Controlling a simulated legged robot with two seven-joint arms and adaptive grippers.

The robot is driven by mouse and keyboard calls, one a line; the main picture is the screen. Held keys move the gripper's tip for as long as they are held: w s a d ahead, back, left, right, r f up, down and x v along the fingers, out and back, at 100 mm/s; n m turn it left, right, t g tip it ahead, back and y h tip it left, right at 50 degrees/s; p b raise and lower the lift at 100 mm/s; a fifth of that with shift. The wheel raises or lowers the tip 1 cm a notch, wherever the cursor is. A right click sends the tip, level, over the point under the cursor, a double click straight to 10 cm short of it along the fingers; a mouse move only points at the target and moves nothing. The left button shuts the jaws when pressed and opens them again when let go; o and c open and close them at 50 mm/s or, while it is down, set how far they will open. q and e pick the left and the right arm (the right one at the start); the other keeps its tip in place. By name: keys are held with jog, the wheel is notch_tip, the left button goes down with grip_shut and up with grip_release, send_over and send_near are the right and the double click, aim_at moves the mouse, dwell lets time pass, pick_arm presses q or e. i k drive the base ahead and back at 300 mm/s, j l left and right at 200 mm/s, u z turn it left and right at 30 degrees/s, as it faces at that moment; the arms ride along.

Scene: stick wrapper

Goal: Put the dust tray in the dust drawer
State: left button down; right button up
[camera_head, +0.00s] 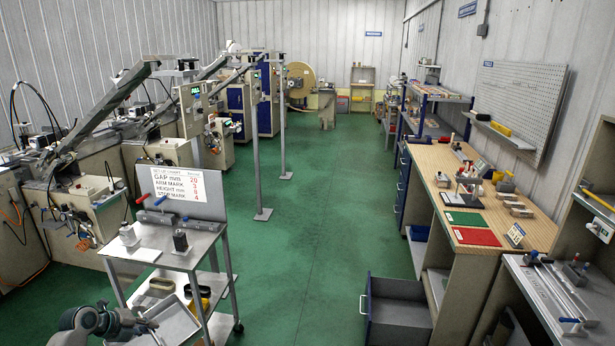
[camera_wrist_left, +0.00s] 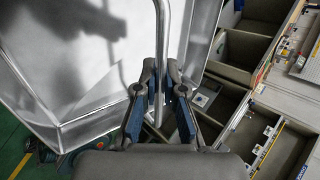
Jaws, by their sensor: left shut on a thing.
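The dust tray (camera_head: 180,320) is a shallow pale metal tray at the bottom left of the head view, partly cut off by the frame. In the left wrist view the tray (camera_wrist_left: 70,60) fills the left side, and its thin metal handle bar (camera_wrist_left: 162,25) runs between my fingers. My left gripper (camera_head: 140,325) is shut on this handle; its fingers also show in the left wrist view (camera_wrist_left: 160,75). An open grey drawer with a blue edge (camera_head: 398,315) stands low under the right-hand bench, apart from the tray. It looks empty. My right gripper is not in view.
A metal cart (camera_head: 175,240) with a set-up chart stands just beyond the tray; a yellow-and-black item (camera_head: 198,298) sits on its lower level. The wooden bench (camera_head: 450,180) runs along the right. Green floor (camera_head: 310,260) is clear between cart and drawer.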

aim_at(402, 310)
jog(key=i+j+z, duration=0.1)
jog(key=i+z, duration=0.3)
jog(key=i+j+z, duration=0.4)
jog(key=i, duration=0.2)
jog(key=i+j+z, duration=0.4)
jog(key=i+l, duration=0.1)
